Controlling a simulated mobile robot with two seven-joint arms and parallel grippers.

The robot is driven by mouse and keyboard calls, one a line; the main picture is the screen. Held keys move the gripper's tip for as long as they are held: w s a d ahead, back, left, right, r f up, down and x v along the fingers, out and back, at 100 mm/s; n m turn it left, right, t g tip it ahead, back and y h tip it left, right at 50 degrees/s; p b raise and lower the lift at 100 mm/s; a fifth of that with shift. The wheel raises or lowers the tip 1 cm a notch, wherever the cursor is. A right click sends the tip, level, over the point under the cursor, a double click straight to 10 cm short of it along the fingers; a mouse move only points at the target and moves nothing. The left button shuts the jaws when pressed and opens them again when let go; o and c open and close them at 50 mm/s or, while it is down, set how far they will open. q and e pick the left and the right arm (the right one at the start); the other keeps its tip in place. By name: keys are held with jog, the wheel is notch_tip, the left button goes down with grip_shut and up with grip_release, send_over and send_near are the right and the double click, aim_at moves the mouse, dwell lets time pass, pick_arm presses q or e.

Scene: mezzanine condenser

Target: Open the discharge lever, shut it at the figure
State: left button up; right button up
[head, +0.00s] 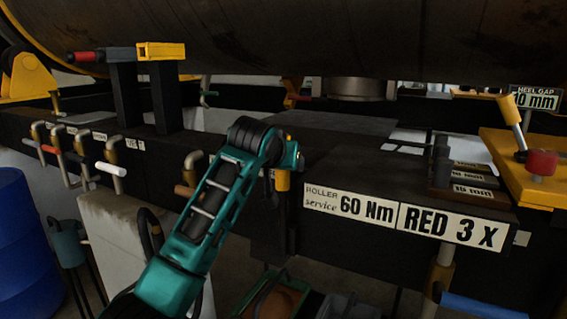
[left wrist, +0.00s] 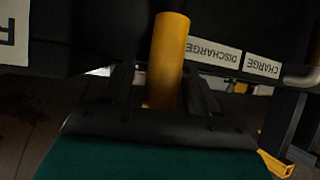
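In the left wrist view a yellow cylindrical grip (left wrist: 168,55) stands between the two dark fingers of my left gripper (left wrist: 165,95). Whether the fingers press on it or only flank it is not clear. Beside it are a DISCHARGE label (left wrist: 213,54) and a CHARGE label (left wrist: 262,66), both upside down. In the head view my teal left arm reaches to the dark beam, its fingers hidden by the wrist. A yellow piece (head: 282,180) shows just right of the wrist. My right gripper is not in view.
Left on the beam are several bent pipe levers, one with a white handle (head: 110,169). Signs read "ROLLER service 60 Nm" (head: 350,205) and "RED 3 X" (head: 451,227). A blue-handled lever (head: 480,306) is low right; a blue drum (head: 22,245) stands far left.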

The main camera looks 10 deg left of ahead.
pick_arm(q)
jog(key=shift+s, duration=0.15)
jog(key=v, duration=1.3)
jog(key=shift+b, duration=0.35)
dwell(0.6)
